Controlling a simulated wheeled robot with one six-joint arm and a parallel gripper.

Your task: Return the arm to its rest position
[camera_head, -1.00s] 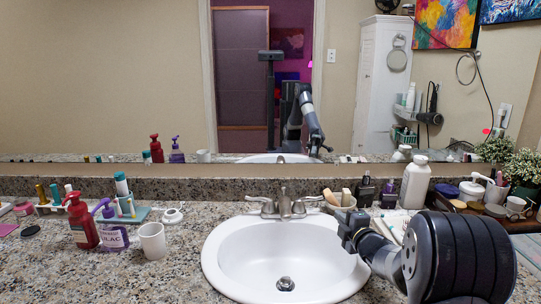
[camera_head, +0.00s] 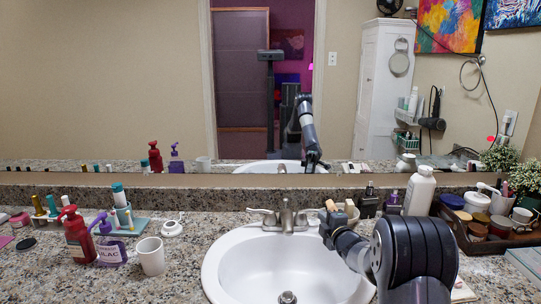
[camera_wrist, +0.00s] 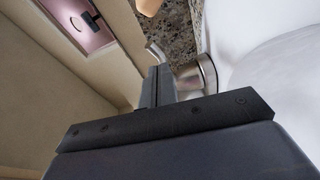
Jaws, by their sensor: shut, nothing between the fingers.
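My gripper (camera_head: 328,238) is over the right rim of the white sink (camera_head: 213,262), just right of the faucet (camera_head: 287,217). My dark arm reaches in from the lower right. In the wrist view the gripper's fingers (camera_wrist: 158,85) are together with nothing between them, and a metal faucet part (camera_wrist: 200,75) shows close beside them. The mirror (camera_head: 110,85) also shows my raised arm.
A red pump bottle (camera_head: 77,238), a purple bottle (camera_head: 110,252) and a white cup (camera_head: 150,256) stand left of the sink. A white bottle (camera_head: 419,192) and a tray (camera_head: 462,234) of jars stand at the right.

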